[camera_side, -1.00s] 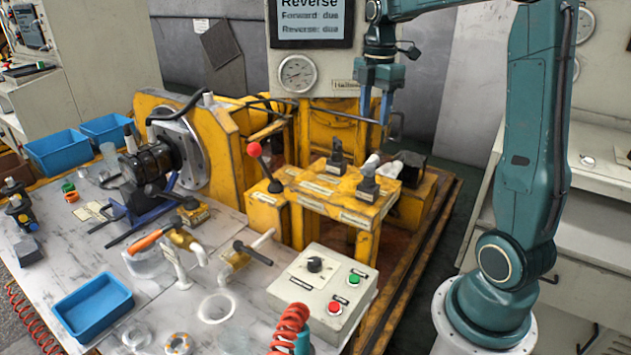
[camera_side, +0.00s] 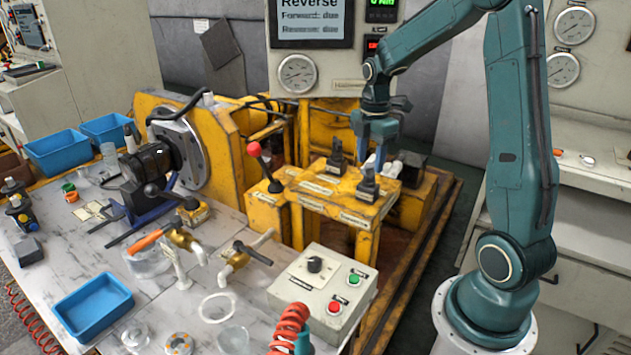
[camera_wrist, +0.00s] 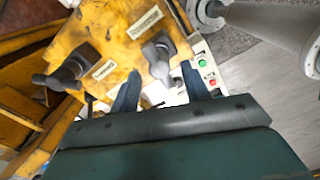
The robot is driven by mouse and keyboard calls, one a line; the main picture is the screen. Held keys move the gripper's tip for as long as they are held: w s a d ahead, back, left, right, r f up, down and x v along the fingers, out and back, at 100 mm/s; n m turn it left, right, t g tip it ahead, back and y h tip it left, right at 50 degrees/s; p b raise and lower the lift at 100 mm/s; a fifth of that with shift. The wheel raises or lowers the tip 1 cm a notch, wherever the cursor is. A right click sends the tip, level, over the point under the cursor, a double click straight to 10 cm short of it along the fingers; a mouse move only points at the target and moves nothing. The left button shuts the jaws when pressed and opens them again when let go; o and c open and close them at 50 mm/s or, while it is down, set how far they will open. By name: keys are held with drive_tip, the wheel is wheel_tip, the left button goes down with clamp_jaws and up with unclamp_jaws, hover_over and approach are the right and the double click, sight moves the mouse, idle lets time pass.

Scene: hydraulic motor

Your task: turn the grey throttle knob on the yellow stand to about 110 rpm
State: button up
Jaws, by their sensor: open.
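The yellow stand (camera_side: 330,196) carries two dark grey knobs with upright handles, a front one (camera_side: 368,187) and a rear one (camera_side: 336,158). Their labels are too small to read, so I cannot tell which is the throttle. My gripper (camera_side: 370,164) is open, pointing down just above and behind the front knob. In the wrist view, my gripper (camera_wrist: 161,84) has its two blue fingers apart and empty. One grey knob (camera_wrist: 160,55) shows beyond and between the fingertips; the other knob (camera_wrist: 68,72) is at left. I cannot tell whether a finger touches anything.
A red-ball lever (camera_side: 256,158) rises at the stand's left. A control box (camera_side: 305,290) with green and red buttons is in front. Behind stand a screen (camera_side: 310,22) reading "Reverse" and a small green readout (camera_side: 382,10), its figures unclear.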

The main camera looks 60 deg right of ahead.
drive_tip(key=shift+f, duration=0.95)
drive_tip(key=shift+c, duration=0.5)
drive_tip(key=c, duration=0.9)
drive_tip(key=shift+m, duration=0.7)
drive_tip(key=o, duration=1)
drive_tip(key=shift+r, duration=0.2)
